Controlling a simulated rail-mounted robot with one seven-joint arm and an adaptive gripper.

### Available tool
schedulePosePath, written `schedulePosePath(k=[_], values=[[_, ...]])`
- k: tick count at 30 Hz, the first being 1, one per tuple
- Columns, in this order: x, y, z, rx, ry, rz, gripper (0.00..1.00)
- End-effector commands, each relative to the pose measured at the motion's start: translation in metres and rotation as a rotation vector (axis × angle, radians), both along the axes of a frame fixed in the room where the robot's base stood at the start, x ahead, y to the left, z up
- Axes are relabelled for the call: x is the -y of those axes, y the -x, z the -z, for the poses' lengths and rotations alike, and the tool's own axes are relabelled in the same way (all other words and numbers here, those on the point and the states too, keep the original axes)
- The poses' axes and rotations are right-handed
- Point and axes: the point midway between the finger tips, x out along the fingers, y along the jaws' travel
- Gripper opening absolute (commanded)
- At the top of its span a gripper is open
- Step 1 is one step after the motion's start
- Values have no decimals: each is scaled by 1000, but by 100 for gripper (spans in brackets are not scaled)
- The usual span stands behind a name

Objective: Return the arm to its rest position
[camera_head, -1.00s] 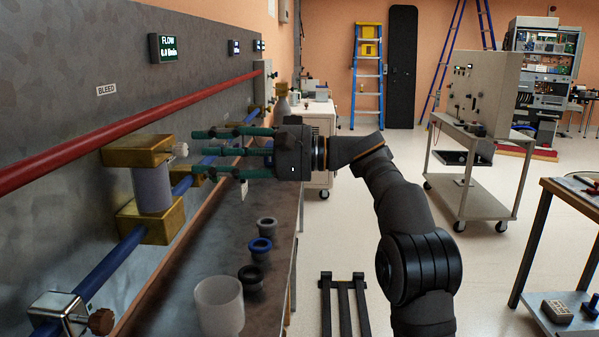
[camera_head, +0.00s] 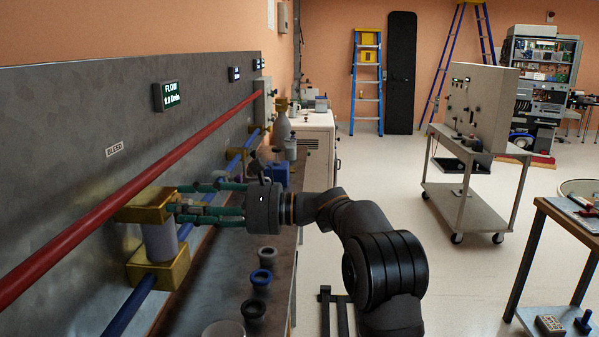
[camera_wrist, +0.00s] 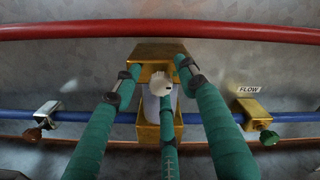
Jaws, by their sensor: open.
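My gripper (camera_head: 212,203) has green-wrapped fingers and reaches left from my dark arm toward the panel. In the wrist view its fingers (camera_wrist: 158,100) are spread apart with nothing held between them. In front of them is a brass-ended unit with a pale cylinder (camera_head: 160,241) between an upper brass block (camera_head: 140,207) and a lower brass block (camera_head: 165,268). I cannot tell whether a finger touches the unit.
A red pipe (camera_head: 100,230) and a blue pipe (camera_head: 130,305) run along the grey panel. A grey cart (camera_head: 470,200) stands right; the floor between is clear.

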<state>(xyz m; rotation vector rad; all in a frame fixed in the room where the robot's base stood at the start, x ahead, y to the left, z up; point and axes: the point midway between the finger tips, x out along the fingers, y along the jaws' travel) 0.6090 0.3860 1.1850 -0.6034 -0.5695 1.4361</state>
Motion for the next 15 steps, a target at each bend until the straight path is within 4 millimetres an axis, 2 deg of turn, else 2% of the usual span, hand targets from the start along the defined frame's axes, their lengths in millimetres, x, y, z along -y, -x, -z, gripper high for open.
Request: schedulePosePath(k=[1,15], values=[[0,0,-9,-55,-3,0,42],[0,0,-5,-481,-26,1,42]])
